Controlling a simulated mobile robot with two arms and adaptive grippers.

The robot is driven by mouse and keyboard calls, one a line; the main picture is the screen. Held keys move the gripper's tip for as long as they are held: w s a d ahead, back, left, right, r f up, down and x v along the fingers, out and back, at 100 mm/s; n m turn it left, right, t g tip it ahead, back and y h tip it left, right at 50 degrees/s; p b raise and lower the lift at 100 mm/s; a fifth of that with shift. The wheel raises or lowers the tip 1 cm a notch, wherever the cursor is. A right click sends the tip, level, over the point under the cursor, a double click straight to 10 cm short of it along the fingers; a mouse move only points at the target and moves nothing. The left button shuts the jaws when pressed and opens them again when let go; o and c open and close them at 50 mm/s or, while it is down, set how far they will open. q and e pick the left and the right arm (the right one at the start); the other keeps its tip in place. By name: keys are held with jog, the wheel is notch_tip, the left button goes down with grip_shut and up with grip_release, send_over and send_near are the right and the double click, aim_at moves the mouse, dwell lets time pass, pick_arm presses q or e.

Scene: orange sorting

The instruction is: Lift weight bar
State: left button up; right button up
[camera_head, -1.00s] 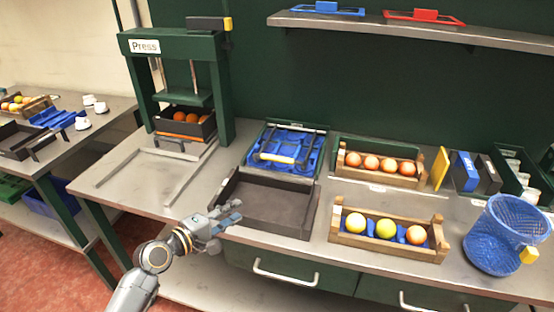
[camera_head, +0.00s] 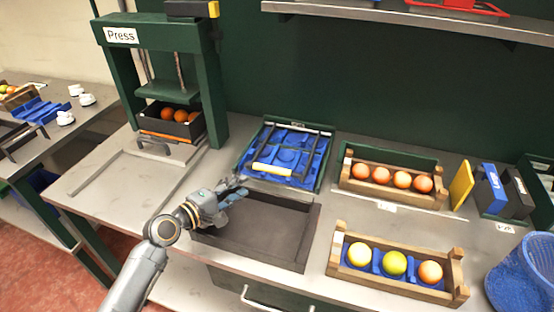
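No label marks a weight bar. A dark bar with a yellow end (camera_head: 190,9) lies across the top of the green press (camera_head: 208,75), cut by the upper picture edge. A black frame with a pale yellow handle (camera_head: 272,169) lies over the blue insert (camera_head: 292,150) in a green tray. My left gripper (camera_head: 238,188) is above the left rear rim of the empty dark tray (camera_head: 262,230). It is left of and below the pale handle, apart from it. Nothing shows in its fingers; their gap is too small to judge. My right gripper is not in view.
A dark box of oranges (camera_head: 175,128) sits in the press. Wooden crates hold fruit, one at the rear (camera_head: 392,190) and one in front (camera_head: 398,284). A blue mesh basket (camera_head: 520,275) stands at the right edge. A shelf (camera_head: 420,20) overhangs the back.

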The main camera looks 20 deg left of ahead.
aim_at(269, 171)
pick_arm(q)
jog(key=shift+w+d, duration=0.1)
jog(key=shift+w, duration=0.2)
jog(key=shift+w+d+r, duration=0.1)
jog(key=shift+w+d, duration=0.1)
jog(key=p+x, duration=0.1)
jog(key=x, duration=0.3)
jog(key=shift+w+d+r, duration=0.1)
jog(key=shift+w+d, duration=0.05)
jog(key=shift+d, duration=0.15)
jog(key=x, duration=0.4)
jog(key=shift+a, duration=0.1)
jog(key=x, duration=0.2)
jog(key=shift+w+d+f, duration=0.2)
jog(key=shift+w, duration=0.35)
jog(key=shift+w+d+f, duration=0.1)
jog(key=shift+w, duration=0.05)
jog(key=shift+c, duration=0.4)
grip_shut()
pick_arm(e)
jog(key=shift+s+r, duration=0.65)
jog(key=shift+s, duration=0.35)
